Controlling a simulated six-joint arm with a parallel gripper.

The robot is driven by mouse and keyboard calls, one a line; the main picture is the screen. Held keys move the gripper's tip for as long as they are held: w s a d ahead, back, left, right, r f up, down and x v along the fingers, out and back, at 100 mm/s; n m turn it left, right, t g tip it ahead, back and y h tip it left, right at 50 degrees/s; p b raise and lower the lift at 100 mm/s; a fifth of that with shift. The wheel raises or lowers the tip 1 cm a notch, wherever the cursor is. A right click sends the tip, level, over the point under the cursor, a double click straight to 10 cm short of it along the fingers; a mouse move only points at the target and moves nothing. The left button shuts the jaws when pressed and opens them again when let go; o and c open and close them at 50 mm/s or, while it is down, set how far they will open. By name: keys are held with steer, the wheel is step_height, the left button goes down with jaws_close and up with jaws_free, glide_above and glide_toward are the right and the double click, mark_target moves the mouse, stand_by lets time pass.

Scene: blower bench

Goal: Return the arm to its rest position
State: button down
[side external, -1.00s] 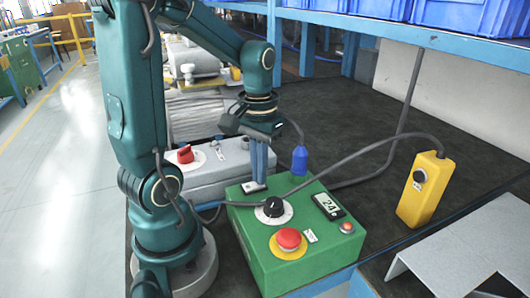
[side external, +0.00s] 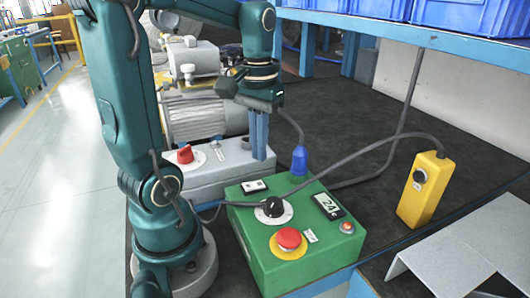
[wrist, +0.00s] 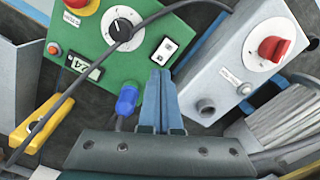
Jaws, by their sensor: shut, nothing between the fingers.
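My gripper (side external: 259,158) points straight down with its two blue-grey fingers shut and empty. In the side view it hangs above and behind the green control box (side external: 300,262), in front of the grey box (side external: 200,178) in the picture. The wrist view shows the shut fingers (wrist: 160,80) between the green box (wrist: 145,25) and the grey box (wrist: 215,75). The fingers appear apart from both boxes. The green box bears a black knob (side external: 274,206), a red button (side external: 289,239), a rocker switch (side external: 254,187) and a display reading 24 (side external: 328,206).
A blue plug (side external: 299,161) on a cable stands behind the green box. A yellow pendant box (side external: 426,190) stands at right, with its cable arching over the green box. A motor (side external: 203,112) is behind the grey box. Blue crates (side external: 480,14) sit on the shelf.

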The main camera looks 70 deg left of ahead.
steer(key=shift+r, duration=0.7)
steer(key=s+d+m+t, duration=0.3)
steer(key=d+m+t, duration=0.2)
steer(key=d, duration=0.5)
steer(key=shift+d+f+m+t, duration=0.2)
steer(key=shift+f+m+t, duration=0.1)
steer(key=shift+f+m, duration=0.15)
